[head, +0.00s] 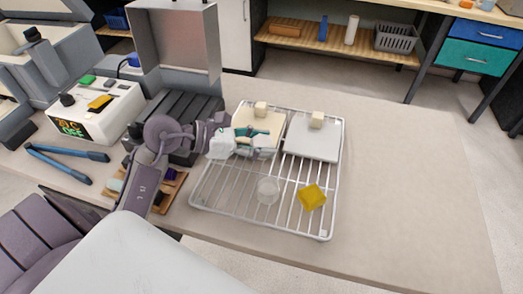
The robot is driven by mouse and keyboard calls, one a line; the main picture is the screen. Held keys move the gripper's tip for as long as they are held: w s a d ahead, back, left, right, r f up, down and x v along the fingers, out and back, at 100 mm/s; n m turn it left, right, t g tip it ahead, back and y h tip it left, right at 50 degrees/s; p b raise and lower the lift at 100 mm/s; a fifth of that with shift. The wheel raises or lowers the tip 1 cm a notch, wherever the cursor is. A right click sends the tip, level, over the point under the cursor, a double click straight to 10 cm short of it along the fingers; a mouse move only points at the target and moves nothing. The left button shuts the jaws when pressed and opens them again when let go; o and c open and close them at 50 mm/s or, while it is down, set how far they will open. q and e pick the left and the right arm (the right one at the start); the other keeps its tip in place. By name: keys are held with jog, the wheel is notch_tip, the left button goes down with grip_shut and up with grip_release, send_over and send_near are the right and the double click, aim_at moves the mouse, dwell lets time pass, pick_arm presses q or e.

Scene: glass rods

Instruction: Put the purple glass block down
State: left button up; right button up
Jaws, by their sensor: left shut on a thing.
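My left gripper (240,143) reaches in from the left over the back left of a wire rack (222,190), in front of the beige block's plate. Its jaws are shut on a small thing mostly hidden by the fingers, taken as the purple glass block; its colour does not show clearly. A yellow glass block (312,197) and a clear round glass piece (268,190) lie on the front of the rack. A dark purplish piece (172,174) shows in a wooden tray (167,196), partly behind my arm. My right gripper is not in view.
Two flat plates, one cream (270,122) and one pale grey (313,144), lie on the back of the rack, each with a small beige block. The table right of the rack is clear.

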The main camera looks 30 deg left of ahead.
pick_arm(q)
jog(key=shift+f, duration=1.4)
jog(key=shift+f, duration=0.1)
jog(key=shift+f, duration=0.15)
jog(key=o, duration=1.2)
jog(key=shift+o, duration=0.2)
jog(key=shift+r, duration=0.2)
